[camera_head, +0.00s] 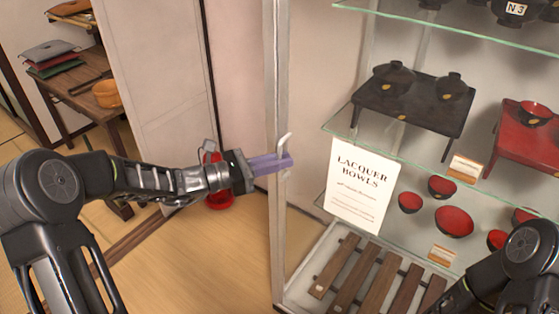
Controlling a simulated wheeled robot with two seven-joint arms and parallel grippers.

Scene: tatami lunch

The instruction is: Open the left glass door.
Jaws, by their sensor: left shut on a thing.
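A pale curved handle (285,142) stands at the left upright of the glass display cabinet (277,80). My left gripper (279,162), with purple fingers, reaches in from the left and is shut on this handle, whose upper end shows above the fingers. The left glass door is clear and its pane is hard to make out, so I cannot tell how far it stands open. A white "Lacquer Bowls" sign (362,187) shows at the cabinet front. My right arm is at the lower right; its gripper is out of view.
Glass shelves hold a black tray table (410,108), a red one (525,150) and several red bowls (454,221). Wooden slats (358,276) lie at the bottom. A red object (219,192) stands behind my left wrist. A wooden table (88,100) is at the left.

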